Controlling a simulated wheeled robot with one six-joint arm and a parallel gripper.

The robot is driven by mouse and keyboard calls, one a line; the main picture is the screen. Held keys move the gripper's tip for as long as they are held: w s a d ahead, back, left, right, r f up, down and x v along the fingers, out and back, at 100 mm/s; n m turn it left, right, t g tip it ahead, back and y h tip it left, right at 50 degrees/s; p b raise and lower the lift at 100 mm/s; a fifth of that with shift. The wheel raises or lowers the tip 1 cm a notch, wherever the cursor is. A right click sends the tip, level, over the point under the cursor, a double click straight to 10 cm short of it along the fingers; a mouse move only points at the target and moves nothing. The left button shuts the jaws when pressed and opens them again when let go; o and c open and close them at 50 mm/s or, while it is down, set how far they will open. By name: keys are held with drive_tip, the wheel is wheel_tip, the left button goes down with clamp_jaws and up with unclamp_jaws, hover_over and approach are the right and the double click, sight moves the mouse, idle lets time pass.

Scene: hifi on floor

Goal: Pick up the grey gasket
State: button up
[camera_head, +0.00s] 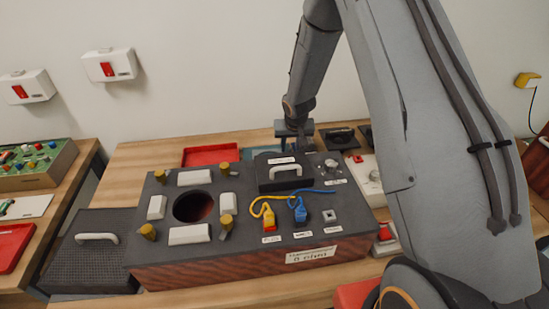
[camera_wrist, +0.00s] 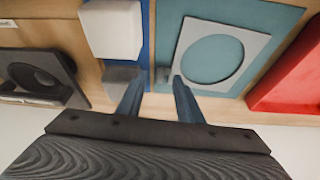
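The grey gasket (camera_wrist: 258,43) is a flat square plate with a large round hole. In the wrist view it lies on a teal mat (camera_wrist: 292,18), right of centre. I cannot make it out in the head view, where the dark console and its raised lid block that area. My gripper (camera_wrist: 157,80) is open and empty; its two blue-grey fingers point toward the table. The right finger is near the gasket's lower left corner, and the left finger is beside a small grey block (camera_wrist: 122,75). In the head view my gripper (camera_head: 293,131) is behind the console.
The dark console (camera_head: 250,248) with knobs, a round hole and blue and yellow cables fills the table's front. A red tray (camera_head: 210,154) lies beside the teal mat. A white block (camera_wrist: 112,28) and a black speaker-like part (camera_wrist: 42,73) are on the gripper's other side.

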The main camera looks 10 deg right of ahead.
drive_tip(key=shift+w+f, duration=0.25)
drive_tip(key=shift+f, duration=0.35)
drive_tip(key=shift+c, duration=0.2)
clamp_jaws()
drive_tip(key=shift+r, duration=0.15)
wheel_tip(320, 180, up, 18)
drive_tip(key=b, duration=0.3)
